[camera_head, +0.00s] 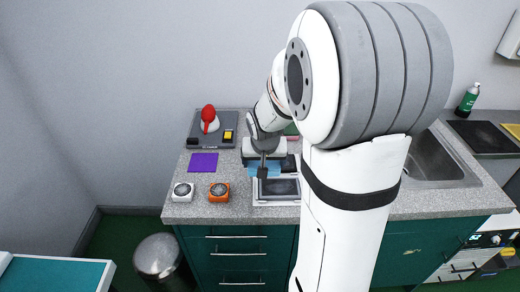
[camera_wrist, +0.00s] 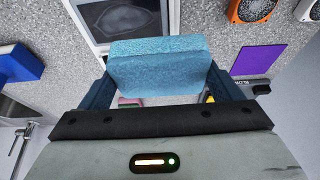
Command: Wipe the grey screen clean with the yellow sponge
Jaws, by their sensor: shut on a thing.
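The grey screen (camera_head: 286,188) sits in a white frame on the counter, below my gripper (camera_head: 262,168) in the head view. The wrist view shows part of the screen (camera_wrist: 125,18) at the top, with faint pale curved marks on its dark surface. My gripper (camera_wrist: 158,86) is shut on a light blue sponge (camera_wrist: 155,65), not a yellow one. The sponge overlaps the screen's lower edge in the wrist view; I cannot tell whether it touches.
A purple cloth (camera_head: 203,163), a white dial box (camera_head: 182,191) and an orange dial box (camera_head: 219,191) lie left of the screen. A dark station (camera_head: 200,143) with a red-topped object stands behind. A blue block (camera_wrist: 20,63) lies left in the wrist view. A sink (camera_head: 435,160) is right.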

